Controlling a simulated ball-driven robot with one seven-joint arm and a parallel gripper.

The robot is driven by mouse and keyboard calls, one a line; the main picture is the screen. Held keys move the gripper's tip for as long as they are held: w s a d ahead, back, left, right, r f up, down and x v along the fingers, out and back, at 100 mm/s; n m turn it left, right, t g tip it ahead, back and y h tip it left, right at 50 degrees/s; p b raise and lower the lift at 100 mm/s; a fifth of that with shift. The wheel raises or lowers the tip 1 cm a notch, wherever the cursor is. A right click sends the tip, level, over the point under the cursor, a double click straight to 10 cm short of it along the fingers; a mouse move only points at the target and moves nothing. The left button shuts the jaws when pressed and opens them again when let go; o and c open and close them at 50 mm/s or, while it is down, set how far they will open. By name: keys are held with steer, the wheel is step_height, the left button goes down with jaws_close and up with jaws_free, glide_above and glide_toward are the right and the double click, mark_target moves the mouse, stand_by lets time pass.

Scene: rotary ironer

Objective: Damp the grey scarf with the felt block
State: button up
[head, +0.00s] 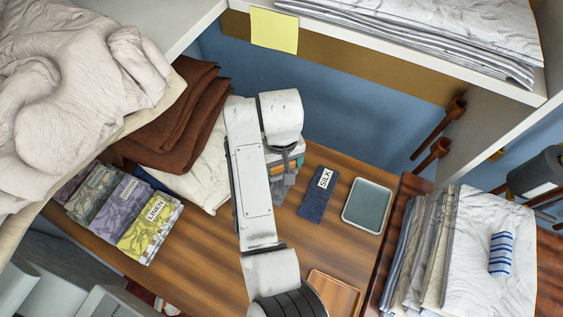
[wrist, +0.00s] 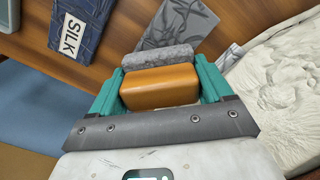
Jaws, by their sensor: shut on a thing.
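My gripper (wrist: 158,92) is shut on the felt block (wrist: 160,88), with one teal finger on each side of its orange-brown wooden grip. The block's grey felt (wrist: 158,57) faces away from the wrist. The grey scarf (wrist: 178,24), with a darker leaf-like pattern, lies on the wooden table just beyond the felt. I cannot tell whether felt and scarf touch. In the head view my arm covers most of the gripper (head: 284,168), and a small part of the grey scarf (head: 279,193) shows below it.
A dark blue cloth labelled SILK (head: 318,193) and a shallow blue-grey tray (head: 368,205) lie to the right. Labelled cloths, one marked LINEN (head: 150,229), lie at left near brown folded fabric (head: 178,120). An empty wooden tray (head: 335,292) sits at the front.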

steer(key=shift+r+p, duration=2)
steer(key=shift+r, duration=0.15)
steer(key=shift+f, duration=0.1)
